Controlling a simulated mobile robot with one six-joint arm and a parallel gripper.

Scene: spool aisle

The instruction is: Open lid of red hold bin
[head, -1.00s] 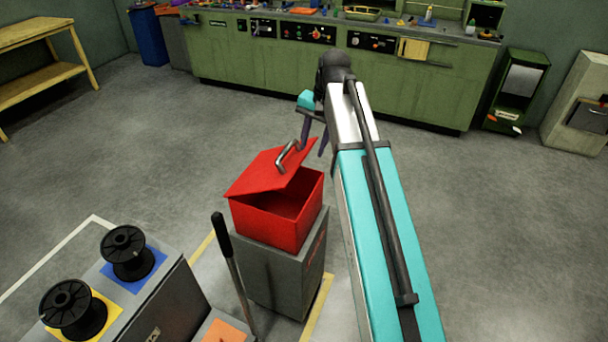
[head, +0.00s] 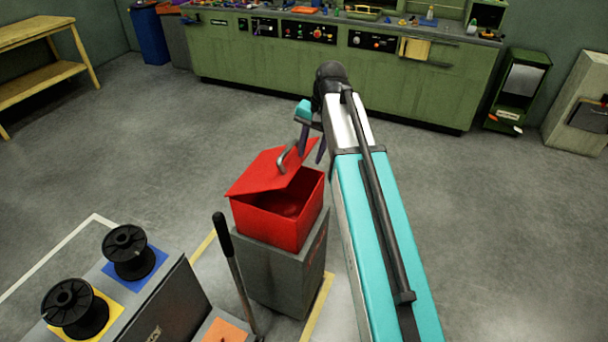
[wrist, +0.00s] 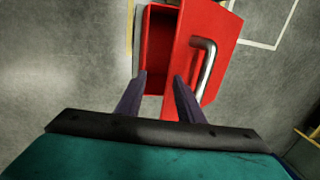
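The red hold bin (head: 270,224) stands on a grey pedestal. Its red lid (head: 262,175) is part open and tilted, with the bin's dark inside showing below its raised edge. The metal handle (head: 288,157) is on the lid's top. My gripper (head: 312,154) is beside the handle at the raised side of the lid. In the wrist view my gripper (wrist: 161,77) has its two purple fingers apart with nothing gripped between them. The handle (wrist: 204,68) lies just right of the right finger; whether they touch is unclear. The bin opening (wrist: 158,50) shows beyond the fingertips.
The grey pedestal (head: 285,275) has a black-gripped lever (head: 232,265) at its left. Black spools (head: 130,252) sit on a grey stand at the lower left. A green workbench (head: 330,75) runs along the back. The floor right of my arm is clear.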

